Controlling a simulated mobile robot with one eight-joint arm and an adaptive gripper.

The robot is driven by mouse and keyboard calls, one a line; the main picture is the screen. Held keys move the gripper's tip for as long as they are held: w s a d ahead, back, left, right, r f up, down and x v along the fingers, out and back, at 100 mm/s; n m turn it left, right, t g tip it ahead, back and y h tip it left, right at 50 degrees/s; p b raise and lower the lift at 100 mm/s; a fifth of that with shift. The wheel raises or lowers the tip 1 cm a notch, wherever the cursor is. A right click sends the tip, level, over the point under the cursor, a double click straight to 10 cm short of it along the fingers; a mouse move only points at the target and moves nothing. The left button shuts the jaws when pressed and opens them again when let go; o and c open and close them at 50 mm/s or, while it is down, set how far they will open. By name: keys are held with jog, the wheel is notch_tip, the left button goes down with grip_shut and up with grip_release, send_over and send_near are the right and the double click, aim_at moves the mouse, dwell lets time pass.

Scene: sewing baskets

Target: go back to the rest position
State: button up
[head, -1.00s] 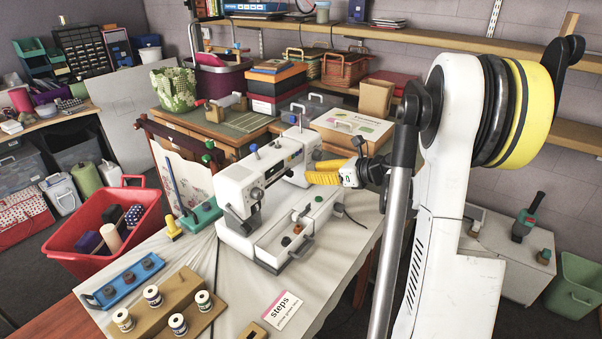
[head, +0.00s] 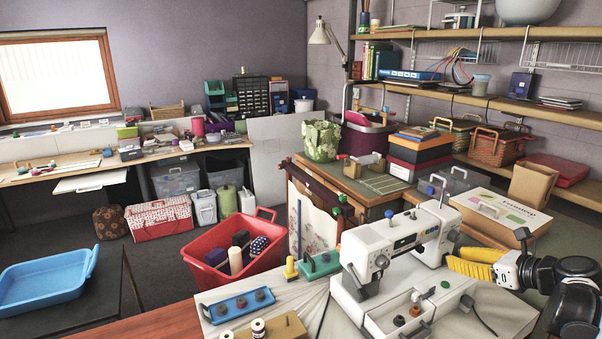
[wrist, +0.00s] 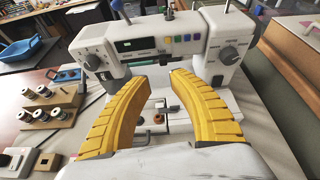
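My gripper (head: 452,263) shows at the right of the head view, with yellow fingers pointing left beside the white sewing machine (head: 384,258). In the wrist view my gripper (wrist: 162,78) has its two yellow fingers apart with a gap between the tips, and nothing is held between them. Beyond and between the fingers, the machine (wrist: 165,45) stands upright on the cloth-covered table. I cannot tell from these views how close the fingers are to its body.
A red bin (head: 207,274) holding several spools stands left of the machine. A blue tray (head: 238,306) and a wooden spool stand (head: 286,328) lie at the front. Boxes (head: 418,158) and a flat case (head: 505,215) stand behind. A blue tub (head: 45,285) is far left.

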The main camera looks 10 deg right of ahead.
jog(key=s+a+r+n+g+h, duration=0.1)
jog(key=s+a+n+g, duration=0.15)
jog(key=a+n, duration=0.7)
jog(key=s+a+r+n+g, duration=0.15)
jog(key=s+a+n, duration=0.35)
jog(key=a, duration=0.7)
jog(key=s+a+f+n+g+h, duration=0.1)
jog(key=s+a+n+h, duration=0.2)
jog(key=s+a+n, duration=0.4)
jog(key=s+n, duration=0.5)
jog(key=n, duration=0.4)
jog(key=shift+a+f+n+h, duration=0.2)
jog(key=shift+f+n+h, duration=0.1)
jog(key=shift+f+n, duration=0.05)
jog(key=shift+s, duration=0.1)
dwell(0.5)
